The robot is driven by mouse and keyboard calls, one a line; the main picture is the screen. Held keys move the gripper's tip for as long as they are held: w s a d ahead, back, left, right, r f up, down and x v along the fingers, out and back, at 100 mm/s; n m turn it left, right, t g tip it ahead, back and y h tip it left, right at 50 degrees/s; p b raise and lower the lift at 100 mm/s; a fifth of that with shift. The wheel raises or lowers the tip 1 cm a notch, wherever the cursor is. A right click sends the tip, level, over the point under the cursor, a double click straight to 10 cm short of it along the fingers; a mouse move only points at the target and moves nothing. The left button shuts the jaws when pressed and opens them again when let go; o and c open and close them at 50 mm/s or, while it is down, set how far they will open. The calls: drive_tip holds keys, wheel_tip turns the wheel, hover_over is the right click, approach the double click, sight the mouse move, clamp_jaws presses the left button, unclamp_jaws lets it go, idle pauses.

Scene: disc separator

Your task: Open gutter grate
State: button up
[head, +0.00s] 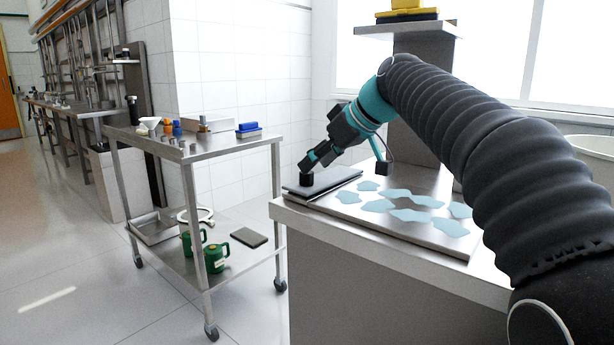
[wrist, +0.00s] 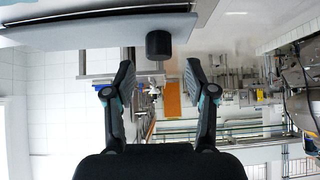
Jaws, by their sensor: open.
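A flat grey plate (head: 330,180) with a black cylindrical knob (head: 306,180) lies at the left end of the steel worktop. It may be the gutter grate, but no bars or slots show. My gripper (head: 311,161) is at the knob's upper side in the head view, pointing down and left. In the wrist view, which looks upside down, my gripper (wrist: 158,78) is open with nothing between its fingers. The knob (wrist: 158,44) shows beyond the fingertips, roughly centred between them, on the plate's edge (wrist: 90,30). Whether a finger touches the knob cannot be told.
Several pale blue patches (head: 411,215) lie on the steel top (head: 440,235). A steel cart (head: 200,150) with bottles and a blue-topped box (head: 248,130) stands left, with green jugs (head: 215,256) below. A white tub (head: 592,147) is at right. Floor at left is clear.

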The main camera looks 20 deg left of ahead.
drive_tip(key=shift+x, duration=2.35)
clamp_jaws()
